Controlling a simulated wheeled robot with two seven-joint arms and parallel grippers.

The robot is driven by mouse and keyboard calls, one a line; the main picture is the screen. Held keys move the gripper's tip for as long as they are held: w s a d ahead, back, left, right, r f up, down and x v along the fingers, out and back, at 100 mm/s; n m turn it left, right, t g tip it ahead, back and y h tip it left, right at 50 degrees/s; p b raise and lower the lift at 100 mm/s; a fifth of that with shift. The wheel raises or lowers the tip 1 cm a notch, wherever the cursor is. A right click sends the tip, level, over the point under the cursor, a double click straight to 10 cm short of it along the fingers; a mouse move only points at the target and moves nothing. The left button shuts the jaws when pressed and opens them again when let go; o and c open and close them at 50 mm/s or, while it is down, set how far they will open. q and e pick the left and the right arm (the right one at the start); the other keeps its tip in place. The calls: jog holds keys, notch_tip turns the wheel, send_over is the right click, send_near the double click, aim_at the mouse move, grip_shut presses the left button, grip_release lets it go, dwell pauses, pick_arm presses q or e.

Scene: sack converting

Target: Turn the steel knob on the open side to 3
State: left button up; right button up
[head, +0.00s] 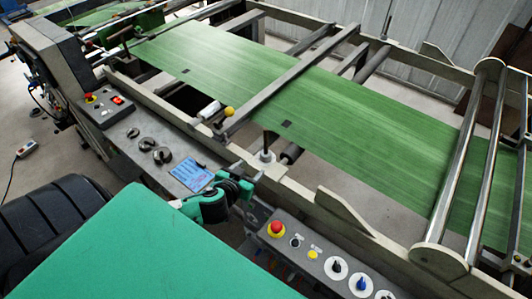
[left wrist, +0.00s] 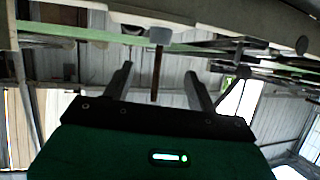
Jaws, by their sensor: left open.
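A small pale steel knob-like piece (head: 265,156) sits on the machine's near rail, with a dark upright rod (head: 266,140) above it. In the left wrist view the steel piece (left wrist: 160,35) and its brown rod (left wrist: 156,75) appear inverted, lined up between the fingers. No number marks on it are readable. My left gripper (head: 249,173) is open and empty, just in front of and slightly left of the steel piece in the head view. It also shows in the left wrist view (left wrist: 158,82). It appears apart from the steel piece. My right gripper is not in view.
A control panel (head: 318,232) with a red button (head: 277,228), a yellow button (head: 312,254) and several dials lies right of the gripper. A screen (head: 191,174) lies left. A yellow ball (head: 229,112) is beyond. Green web (head: 350,115) runs across the machine.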

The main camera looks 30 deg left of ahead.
aim_at(265, 155)
pick_arm(q)
jog(key=p+x, duration=0.4)
jog(key=x, duration=0.9)
jog(key=shift+w+f, duration=0.1)
jog(key=shift+w, duration=0.15)
jog(key=c, duration=1)
